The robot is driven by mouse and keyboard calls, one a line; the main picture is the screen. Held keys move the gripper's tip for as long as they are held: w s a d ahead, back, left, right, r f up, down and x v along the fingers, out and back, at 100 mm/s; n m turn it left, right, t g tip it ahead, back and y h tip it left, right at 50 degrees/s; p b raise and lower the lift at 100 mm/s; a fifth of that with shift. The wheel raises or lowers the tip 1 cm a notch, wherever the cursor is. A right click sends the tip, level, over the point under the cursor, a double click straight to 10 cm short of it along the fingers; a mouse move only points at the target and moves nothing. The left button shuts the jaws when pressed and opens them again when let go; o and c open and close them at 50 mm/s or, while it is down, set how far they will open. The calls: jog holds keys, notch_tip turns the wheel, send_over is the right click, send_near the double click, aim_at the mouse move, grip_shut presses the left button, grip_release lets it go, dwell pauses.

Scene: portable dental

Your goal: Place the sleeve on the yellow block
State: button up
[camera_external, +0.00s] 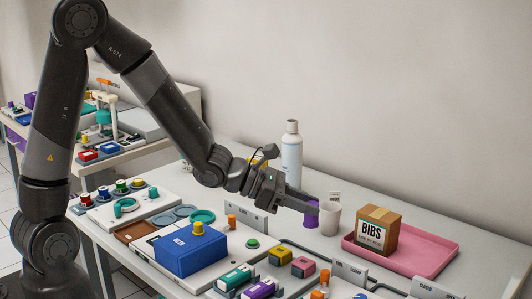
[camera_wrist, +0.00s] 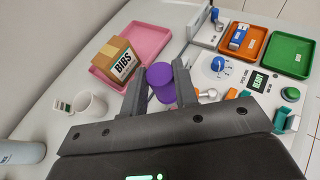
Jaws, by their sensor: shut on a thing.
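My gripper (camera_external: 303,206) is shut on a purple cylinder (camera_external: 312,215), which looks like the sleeve. In the wrist view the purple sleeve (camera_wrist: 161,80) sits between the two fingers, its round top facing the camera. It is held beside the white cup, seemingly above the table. A small yellow block (camera_external: 279,254) sits on the front part of the table, lower left of the gripper in the external view. I cannot make out the yellow block in the wrist view.
A white cup (camera_external: 330,218) stands close to the gripper. A BIBS box (camera_external: 377,230) sits on a pink tray (camera_external: 432,258). A white bottle (camera_external: 291,153) stands behind the arm. A blue box (camera_external: 190,252) and a pink block (camera_external: 303,267) are at the front.

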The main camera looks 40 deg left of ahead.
notch_tip(320, 180, up, 14)
jog(key=w+a+r+n+t+y, duration=0.1)
jog(key=w+a+r, duration=0.1)
jog(key=w+a, duration=0.8)
jog(key=n+t+y, duration=0.3)
jog(key=n+y, duration=0.2)
send_over(254, 158)
notch_tip(254, 158, down, 19)
jog(key=shift+s+f, duration=0.1)
jog(key=shift+f, duration=2.25)
jog(key=shift+f, duration=0.1)
jog(key=o, duration=0.9)
